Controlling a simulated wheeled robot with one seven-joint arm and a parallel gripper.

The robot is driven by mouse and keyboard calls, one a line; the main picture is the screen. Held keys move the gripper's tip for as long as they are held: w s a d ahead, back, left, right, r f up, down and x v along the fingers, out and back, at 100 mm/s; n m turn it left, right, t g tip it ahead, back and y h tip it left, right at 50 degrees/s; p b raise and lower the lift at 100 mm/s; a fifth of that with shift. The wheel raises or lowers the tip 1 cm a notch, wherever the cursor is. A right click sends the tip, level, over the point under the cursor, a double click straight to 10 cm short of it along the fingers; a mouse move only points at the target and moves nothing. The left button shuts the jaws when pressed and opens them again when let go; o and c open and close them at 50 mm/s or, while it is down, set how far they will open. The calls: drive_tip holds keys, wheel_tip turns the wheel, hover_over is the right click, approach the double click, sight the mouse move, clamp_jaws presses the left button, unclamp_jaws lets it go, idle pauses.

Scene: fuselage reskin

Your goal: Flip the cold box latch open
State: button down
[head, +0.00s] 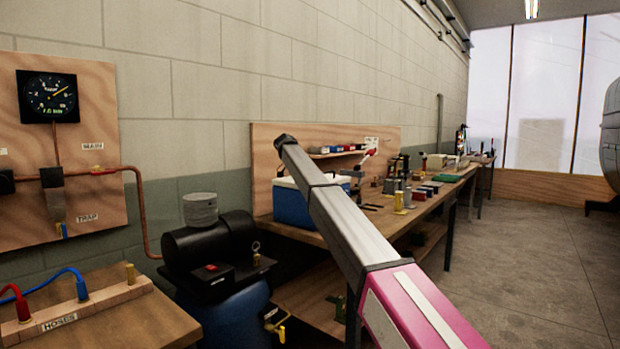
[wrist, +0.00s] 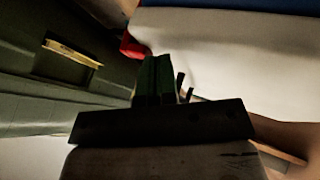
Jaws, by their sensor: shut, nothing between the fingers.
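The cold box stands on the workbench in the head view, with a blue body (head: 292,207) and a white lid. My arm crosses in front of its right side, and its latch cannot be made out there. My gripper (wrist: 156,62) shows in the wrist view with its dark fingers together and empty; I cannot find it in the head view. Right of the fingers is a broad white surface (wrist: 225,50), which looks like the box lid, with a blue strip along the top edge. A small red piece (wrist: 131,44) lies just left of the fingertips; I cannot tell if it is the latch.
The workbench (head: 320,238) holds several small tools and blocks right of the box. A black compressor (head: 212,245) stands left of the bench. A hose table (head: 110,318) is at front left. The floor (head: 530,270) on the right is clear.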

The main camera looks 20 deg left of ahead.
drive_tip(key=shift+s+d+r+t+y, duration=0.15)
drive_tip(key=shift+d+t+y, duration=0.15)
drive_tip(key=shift+y, duration=0.4)
drive_tip(key=shift+d, duration=0.1)
drive_tip(key=shift+s+d+r+m+t+y, duration=0.2)
drive_tip(key=shift+d+t+y, duration=0.1)
drive_tip(key=shift+y, duration=0.35)
drive_tip(key=shift+s+d+r+m+t+y, duration=0.1)
drive_tip(key=shift+d+m+t+y, duration=0.2)
drive_tip(key=shift+y, duration=0.4)
drive_tip(key=shift+s+d+r+m+t+y, duration=0.15)
drive_tip(key=shift+d+y, duration=0.2)
drive_tip(key=shift+y, duration=0.3)
drive_tip(key=shift+s+d, duration=0.35)
drive_tip(key=shift+d, duration=0.35)
drive_tip(key=d+y, duration=0.1)
drive_tip(key=s+d+t+y, duration=0.1)
drive_tip(key=d+y, duration=0.1)
drive_tip(key=shift+s+d+f+m, duration=0.15)
drive_tip(key=shift+d+f+m, duration=0.05)
drive_tip(key=shift+d+m, duration=0.05)
drive_tip(key=shift+a+f, duration=0.1)
